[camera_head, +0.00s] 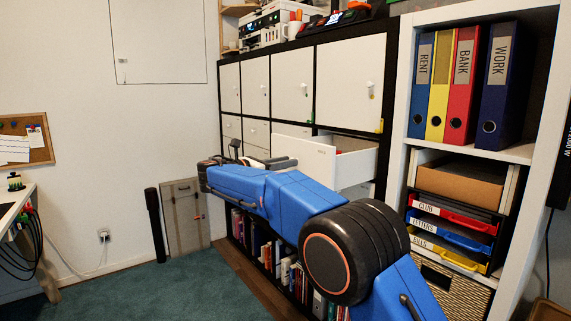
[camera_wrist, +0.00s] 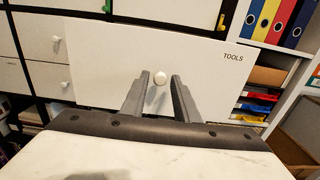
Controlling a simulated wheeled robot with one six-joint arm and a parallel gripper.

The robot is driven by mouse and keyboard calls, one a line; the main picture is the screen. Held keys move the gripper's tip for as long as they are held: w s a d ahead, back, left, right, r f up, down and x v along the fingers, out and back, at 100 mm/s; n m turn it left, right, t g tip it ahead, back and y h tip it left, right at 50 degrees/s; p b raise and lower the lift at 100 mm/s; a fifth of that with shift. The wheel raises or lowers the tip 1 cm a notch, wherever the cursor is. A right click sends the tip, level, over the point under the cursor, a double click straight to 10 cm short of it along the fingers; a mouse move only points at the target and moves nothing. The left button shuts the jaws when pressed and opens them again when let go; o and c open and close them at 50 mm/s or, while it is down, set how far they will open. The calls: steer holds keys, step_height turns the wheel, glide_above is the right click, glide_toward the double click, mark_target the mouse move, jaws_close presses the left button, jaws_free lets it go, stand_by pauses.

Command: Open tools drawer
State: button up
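The tools drawer (camera_head: 305,152) stands pulled out from the dark-framed cabinet, its white side panel and part of its inside showing in the head view. In the wrist view its white front (camera_wrist: 110,65) carries a TOOLS label and a round white knob (camera_wrist: 160,78). My gripper (camera_wrist: 161,76) is open, with one finger on each side of the knob and a visible gap to each. In the head view my gripper (camera_head: 282,163) is partly hidden by my blue arm, in front of the drawer.
Closed white doors (camera_head: 292,83) line the cabinet above. A white shelf (camera_head: 403,95) with binders and coloured trays stands right. Books (camera_head: 262,247) fill the lower cabinet. A grey panel (camera_head: 186,215) leans on the wall. The green carpet (camera_head: 160,290) is clear.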

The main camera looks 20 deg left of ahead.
steer(key=shift+o, duration=0.3)
steer(key=v, duration=1.7)
steer(key=shift+s+a+f, duration=0.1)
steer(key=shift+s+a, duration=0.05)
